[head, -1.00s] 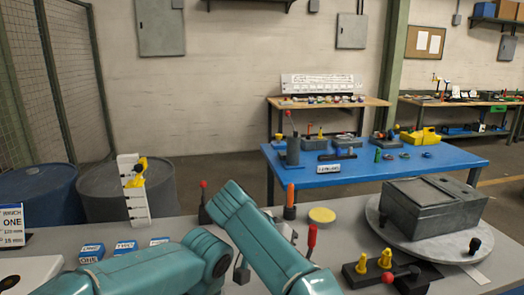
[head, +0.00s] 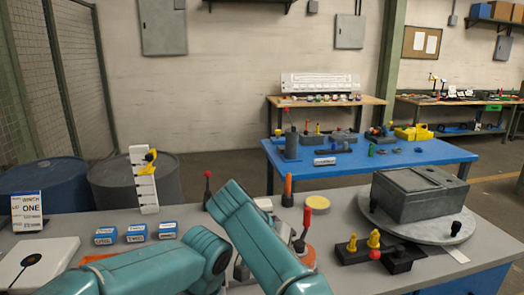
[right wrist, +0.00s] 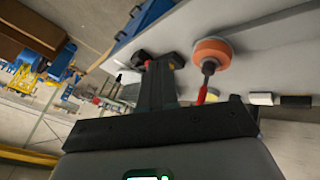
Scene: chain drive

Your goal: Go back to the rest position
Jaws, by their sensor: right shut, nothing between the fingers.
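My right gripper (right wrist: 157,70) shows in the right wrist view with its dark fingers together and nothing between them. Beside it there is a red-handled lever (right wrist: 201,94) on a round orange base (right wrist: 212,48); I cannot tell how far apart they are. In the head view two teal arm links of mine cross the lower middle, above the grey table (head: 345,210). Neither gripper shows in the head view, and my left gripper is in no view. The red-handled lever (head: 305,222) stands just right of the links, its orange base partly hidden by them.
A grey box (head: 420,195) sits on a round turntable (head: 400,224) at right. Yellow pegs (head: 374,238) stand before it. Blue labelled blocks (head: 136,234), a white upright scale (head: 146,188) and a white panel (head: 35,262) are at left. A blue table (head: 430,155) stands behind.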

